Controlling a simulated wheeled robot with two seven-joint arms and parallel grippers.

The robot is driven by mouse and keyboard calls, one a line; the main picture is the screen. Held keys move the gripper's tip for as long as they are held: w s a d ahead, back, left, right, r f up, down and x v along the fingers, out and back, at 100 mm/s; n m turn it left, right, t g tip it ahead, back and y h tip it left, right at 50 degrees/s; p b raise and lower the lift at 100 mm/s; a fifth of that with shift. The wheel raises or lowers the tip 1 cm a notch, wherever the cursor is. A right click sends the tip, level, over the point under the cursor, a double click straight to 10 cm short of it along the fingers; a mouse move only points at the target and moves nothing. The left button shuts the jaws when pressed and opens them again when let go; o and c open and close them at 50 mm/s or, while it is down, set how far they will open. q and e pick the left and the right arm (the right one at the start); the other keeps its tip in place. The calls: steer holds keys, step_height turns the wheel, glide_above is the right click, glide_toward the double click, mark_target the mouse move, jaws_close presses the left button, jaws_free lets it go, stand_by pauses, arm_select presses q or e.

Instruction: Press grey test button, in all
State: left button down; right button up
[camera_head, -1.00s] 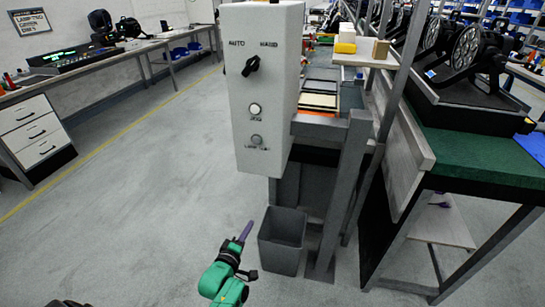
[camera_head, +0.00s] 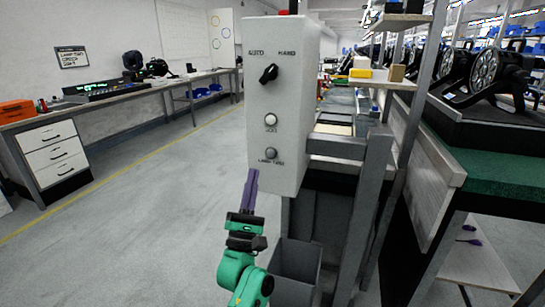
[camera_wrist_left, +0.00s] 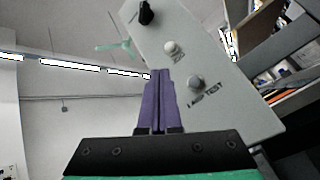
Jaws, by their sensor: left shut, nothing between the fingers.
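The grey test button (camera_head: 270,153) is the lowest control on the front of the white control box (camera_head: 262,110), above a "LAMP TEST" label. It also shows in the left wrist view (camera_wrist_left: 195,82). A white button (camera_head: 270,119) and a black AUTO/HAND selector knob (camera_head: 268,74) sit above it. My left gripper (camera_head: 252,174) has purple fingers, shut and empty, pointing up just below and left of the grey button. In the wrist view the fingers (camera_wrist_left: 159,76) appear left of the button, and I see no contact. My right gripper is not in view.
A grey bin (camera_head: 294,262) stands on the floor below the box. A metal frame post (camera_head: 372,190) and a workbench with stage lights (camera_head: 485,70) stand to the right. A long bench (camera_head: 110,92) runs along the left wall. The floor between is clear.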

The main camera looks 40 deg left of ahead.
mark_target(271, 153)
arm_select(q)
steer(key=shift+w+a+b, duration=0.5)
steer(key=shift+w, duration=0.9)
steer(key=shift+w+a+b, duration=0.45)
steer(key=shift+w+b, duration=0.1)
steer(key=shift+w, duration=0.8)
steer(key=shift+w+a+b, duration=0.5)
steer(key=shift+w, duration=0.9)
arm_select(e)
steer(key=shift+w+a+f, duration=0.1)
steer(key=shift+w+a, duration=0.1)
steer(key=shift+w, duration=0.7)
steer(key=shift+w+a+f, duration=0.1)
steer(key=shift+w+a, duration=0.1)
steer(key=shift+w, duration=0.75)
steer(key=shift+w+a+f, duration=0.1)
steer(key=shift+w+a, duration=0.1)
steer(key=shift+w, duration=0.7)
arm_select(q)
steer(key=shift+w, duration=0.1)
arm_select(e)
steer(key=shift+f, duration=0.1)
arm_select(q)
steer(key=shift+w+a+b, duration=0.15)
steer(key=shift+w+b, duration=0.15)
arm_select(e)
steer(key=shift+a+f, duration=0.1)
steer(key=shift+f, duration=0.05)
